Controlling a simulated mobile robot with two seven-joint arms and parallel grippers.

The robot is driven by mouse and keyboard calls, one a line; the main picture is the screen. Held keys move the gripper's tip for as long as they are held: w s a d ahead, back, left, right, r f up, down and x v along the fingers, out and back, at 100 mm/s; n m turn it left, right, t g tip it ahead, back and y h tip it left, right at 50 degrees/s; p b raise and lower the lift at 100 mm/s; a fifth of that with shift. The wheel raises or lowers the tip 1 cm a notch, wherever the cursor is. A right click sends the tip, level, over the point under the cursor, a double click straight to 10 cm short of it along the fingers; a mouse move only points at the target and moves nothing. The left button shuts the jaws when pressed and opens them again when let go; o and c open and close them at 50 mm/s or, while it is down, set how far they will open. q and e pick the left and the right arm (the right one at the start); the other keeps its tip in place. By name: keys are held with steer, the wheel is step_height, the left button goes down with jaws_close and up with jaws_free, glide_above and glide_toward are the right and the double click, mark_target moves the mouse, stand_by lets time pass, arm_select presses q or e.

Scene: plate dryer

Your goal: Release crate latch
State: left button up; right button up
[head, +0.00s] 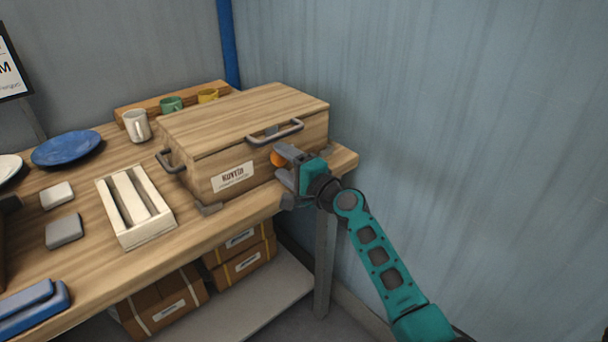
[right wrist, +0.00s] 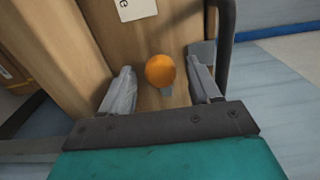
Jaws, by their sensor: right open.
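A wooden crate (head: 215,143) with a closed lid stands at the back right of the table, with a white label on its front. An orange round latch knob (head: 278,158) is on the crate's front, right of the label. My right gripper (head: 284,165) is at the crate's front, around the knob's height. In the right wrist view the orange knob (right wrist: 160,70) lies between the two open fingers (right wrist: 162,92), with a gap on each side. A small grey piece shows just below the knob. My left gripper does not show.
A grey lid handle (head: 275,132) is just above my right gripper, and a side handle (head: 168,160) is at the left. A white slotted rack (head: 133,237), a blue plate (head: 67,148) and mugs (head: 137,125) share the table (head: 85,262). Boxes sit on the shelf below.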

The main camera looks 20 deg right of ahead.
steer(key=v, duration=1.2)
steer(key=shift+r, duration=0.1)
steer(key=s+a+f+n+g+h, duration=0.2)
steer(key=s+f+n+g, duration=0.1)
steer(key=s+f+n, duration=0.5)
steer(key=s+a+f+n+g+h+p, duration=0.1)
steer(key=s+a+f+n+g+h, duration=0.1)
steer(key=s+f+n, duration=0.6)
steer(key=s+a+f+g, duration=0.1)
steer(key=s+f, duration=0.3)
steer(key=s, duration=0.1)
steer(key=shift+n, duration=0.4)
